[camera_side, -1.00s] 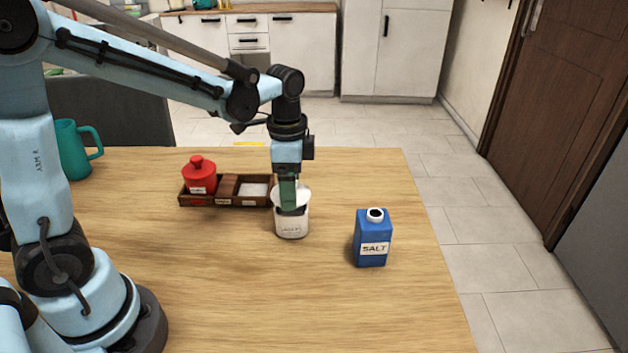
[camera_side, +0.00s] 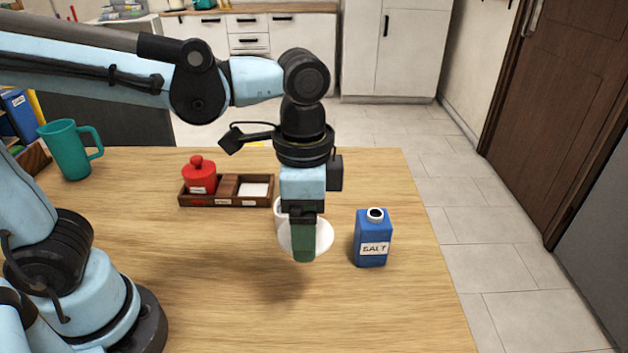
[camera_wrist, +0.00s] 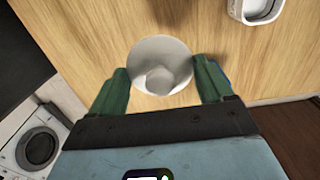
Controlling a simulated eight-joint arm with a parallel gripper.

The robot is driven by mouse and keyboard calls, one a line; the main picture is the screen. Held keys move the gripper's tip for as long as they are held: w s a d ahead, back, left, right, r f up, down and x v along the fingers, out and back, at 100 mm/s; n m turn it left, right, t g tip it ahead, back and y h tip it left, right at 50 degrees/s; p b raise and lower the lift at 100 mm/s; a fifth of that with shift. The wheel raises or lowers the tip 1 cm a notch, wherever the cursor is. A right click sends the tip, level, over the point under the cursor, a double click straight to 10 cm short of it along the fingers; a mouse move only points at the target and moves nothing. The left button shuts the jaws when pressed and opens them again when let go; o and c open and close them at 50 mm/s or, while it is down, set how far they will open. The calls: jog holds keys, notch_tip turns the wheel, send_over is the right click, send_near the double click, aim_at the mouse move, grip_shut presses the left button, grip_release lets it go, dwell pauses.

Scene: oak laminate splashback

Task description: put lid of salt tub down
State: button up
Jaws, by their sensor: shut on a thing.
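My gripper (camera_side: 303,255) is shut on the white round lid (camera_side: 325,238), held in the air above the table. In the wrist view the lid (camera_wrist: 148,50) sits between the two green fingers of my gripper (camera_wrist: 162,82). The white salt tub (camera_side: 280,211) stands on the table behind my gripper in the side view, mostly hidden by it. In the wrist view the tub (camera_wrist: 238,10) shows at the top right, uncovered, apart from the lid.
A blue salt carton (camera_side: 372,240) stands upright just right of my gripper. A wooden tray (camera_side: 225,202) holds a red lidded pot (camera_side: 199,177) at the back left. The front of the wooden table (camera_side: 330,315) is clear.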

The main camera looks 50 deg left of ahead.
jog(key=s+d+f, duration=0.3)
jog(key=s+d, duration=0.2)
jog(key=s, duration=0.2)
send_over(310, 284)
notch_tip(310, 284, down, 7)
jog(key=shift+d+f, duration=0.1)
jog(key=shift+f, duration=2.05)
jog(key=shift+f, duration=0.15)
jog(key=o, duration=0.9)
